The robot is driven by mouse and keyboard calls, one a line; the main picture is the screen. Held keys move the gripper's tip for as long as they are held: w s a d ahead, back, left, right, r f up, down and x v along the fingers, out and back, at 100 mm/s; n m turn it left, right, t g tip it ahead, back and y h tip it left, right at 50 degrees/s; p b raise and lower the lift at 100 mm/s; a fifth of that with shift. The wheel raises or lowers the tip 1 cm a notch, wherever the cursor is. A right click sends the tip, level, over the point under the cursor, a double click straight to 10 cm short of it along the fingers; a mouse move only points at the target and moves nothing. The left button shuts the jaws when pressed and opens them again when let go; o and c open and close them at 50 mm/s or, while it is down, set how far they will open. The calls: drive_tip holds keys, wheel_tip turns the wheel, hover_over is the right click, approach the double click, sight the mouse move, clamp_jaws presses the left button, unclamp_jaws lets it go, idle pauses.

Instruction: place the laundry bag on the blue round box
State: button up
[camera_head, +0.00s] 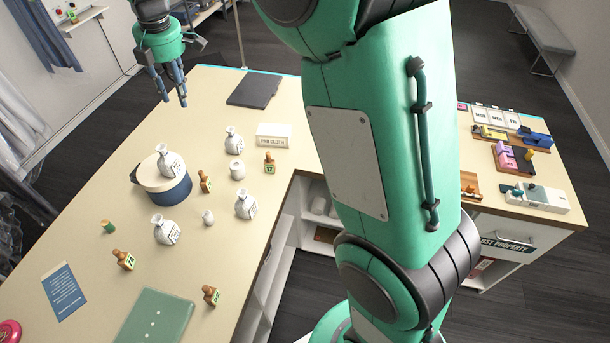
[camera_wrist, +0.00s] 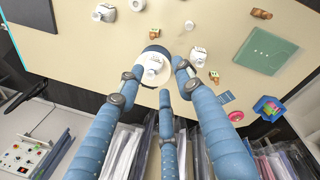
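The blue round box (camera_head: 173,192) with a cream lid stands on the cream counter. A white laundry bag (camera_head: 169,162) with a dark-marked label sits on its lid, upright and toward the lid's far edge. The same bag (camera_wrist: 152,69) and the box lid (camera_wrist: 162,80) show in the wrist view. Similar white bags stand on the counter behind the box (camera_head: 234,140), to its right (camera_head: 245,205) and in front of it (camera_head: 166,231). My gripper (camera_head: 175,98) is open and empty, above and apart from the box. Its spread fingers also show in the wrist view (camera_wrist: 160,82).
Several wooden stamps, one of them (camera_head: 205,181) close to the box, and two small white jars (camera_head: 237,170) stand around. A dark flat pad (camera_head: 254,90), a sign (camera_head: 273,135), a blue card (camera_head: 63,291) and a green folder (camera_head: 155,318) lie farther out. Counter left of the box is clear.

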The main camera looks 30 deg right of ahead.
drive_tip(key=s+d+r+m+t, duration=0.1)
drive_tip(key=s+d+r+m, duration=0.15)
drive_tip(key=s, duration=0.45)
drive_tip(key=s+d+r+m, duration=0.2)
drive_tip(key=s+d+m, duration=0.15)
drive_tip(key=s, duration=0.25)
drive_tip(key=s+d+r+m+t, duration=0.1)
drive_tip(key=s+d+r+m, duration=0.2)
drive_tip(key=s, duration=0.4)
drive_tip(key=s+d+f+m+t, duration=0.1)
drive_tip(key=s+d+f+m, duration=0.1)
drive_tip(key=s+m, duration=0.4)
drive_tip(key=s+d+f+m, duration=0.3)
drive_tip(key=s+f+m, duration=0.2)
drive_tip(key=s, duration=1.1)
drive_tip(key=shift+f+m+t, duration=0.15)
drive_tip(key=shift+m+t, duration=0.25)
drive_tip(key=shift+f, duration=0.1)
wheel_tip(320, 180, down, 15)
drive_tip(key=b, duration=1.5)
drive_tip(key=shift+r, duration=0.2)
